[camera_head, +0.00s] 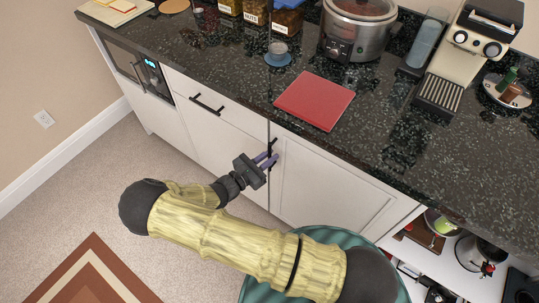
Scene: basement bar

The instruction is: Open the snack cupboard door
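The white cupboard door (330,188) under the counter is shut, its front flush with the white fronts to its left. A black upright handle (273,147) sits near the door's upper left edge, by the seam. My gripper (268,160) is at this handle, its two purple fingers pointing towards it with a small gap between them. The fingers overlap the lower part of the handle in the picture. I cannot tell whether they touch or clasp it. No label shows which cupboard is the snack one.
An open compartment (400,256) with pots and other items lies right of the door. A teal round object (322,236) is below my arm. The counter (390,150) above holds a red board (315,100), a cooker (357,28) and a coffee machine (470,50).

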